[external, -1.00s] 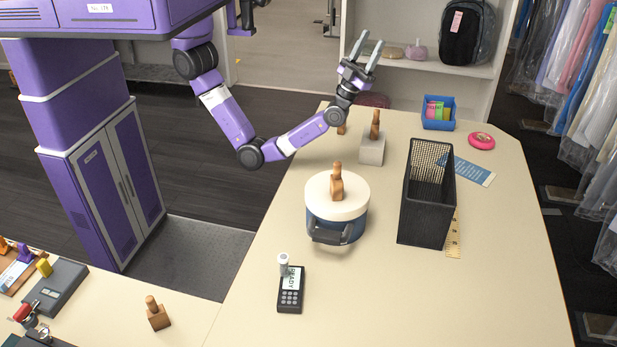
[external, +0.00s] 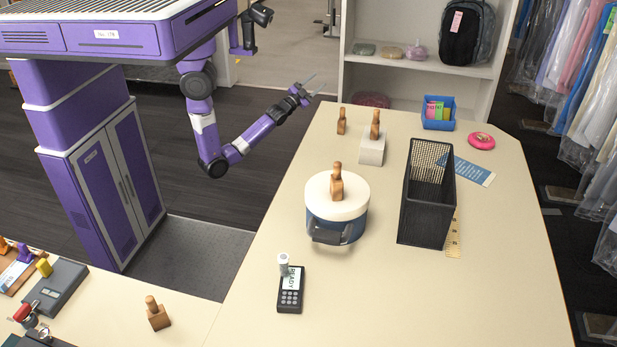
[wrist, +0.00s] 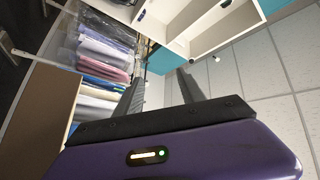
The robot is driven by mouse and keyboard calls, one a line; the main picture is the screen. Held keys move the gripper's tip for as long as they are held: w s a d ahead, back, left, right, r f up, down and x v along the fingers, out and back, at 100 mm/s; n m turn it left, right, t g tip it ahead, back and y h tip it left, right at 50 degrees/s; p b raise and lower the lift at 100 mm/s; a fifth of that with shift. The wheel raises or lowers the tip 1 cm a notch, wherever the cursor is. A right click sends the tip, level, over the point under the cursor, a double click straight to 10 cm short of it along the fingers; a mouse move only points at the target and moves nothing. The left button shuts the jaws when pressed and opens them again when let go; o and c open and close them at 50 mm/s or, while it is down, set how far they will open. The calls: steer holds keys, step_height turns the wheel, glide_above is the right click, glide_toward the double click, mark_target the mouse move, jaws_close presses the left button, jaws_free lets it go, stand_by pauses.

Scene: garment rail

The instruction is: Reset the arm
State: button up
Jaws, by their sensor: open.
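My purple arm is bent at the elbow left of the long table. My gripper (external: 309,84) is past the table's far left corner, clear of the tabletop, with its fingers pointing up and to the right. In the wrist view my gripper (wrist: 160,90) shows two grey fingers standing apart with nothing between them. It is open and empty. Beyond the fingers the wrist view shows shelving (wrist: 210,25), bagged garments (wrist: 103,50) and ceiling panels (wrist: 265,75).
Wooden stamps stand on several spots. Floor left of the table is free.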

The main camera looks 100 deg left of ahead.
steer(key=s+f+n+g+h+b, duration=0.15)
steer(key=s+f+g+b, duration=0.35)
steer(key=s+f, duration=1.3)
steer(key=w+d+m+t+h+p, duration=0.25)
steer(key=w+d+h, duration=0.2)
steer(key=d, duration=0.75)
steer(key=w+d+m+t+h+p, duration=0.25)
steer(key=d+t+h, duration=0.2)
steer(key=d, duration=0.75)
steer(key=s+d+r+h+p, duration=0.1)
steer(key=d+r+h, duration=0.1)
steer(key=d, duration=0.5)
steer(key=s+d+r+n+h+p, duration=0.1)
steer(key=s+d+r+h+p, duration=0.1)
steer(key=d, duration=0.6)
steer(key=s+d+r+h+p, duration=0.1)
steer(key=d+r+h+p, duration=0.1)
steer(key=d, duration=0.5)
steer(key=shift+s+d+r+h, duration=0.15)
steer(key=shift+d+r+h, duration=0.25)
steer(key=shift+r+h, duration=0.35)
steer(key=shift+f+n, duration=0.15)
steer(key=shift+n, duration=0.1)
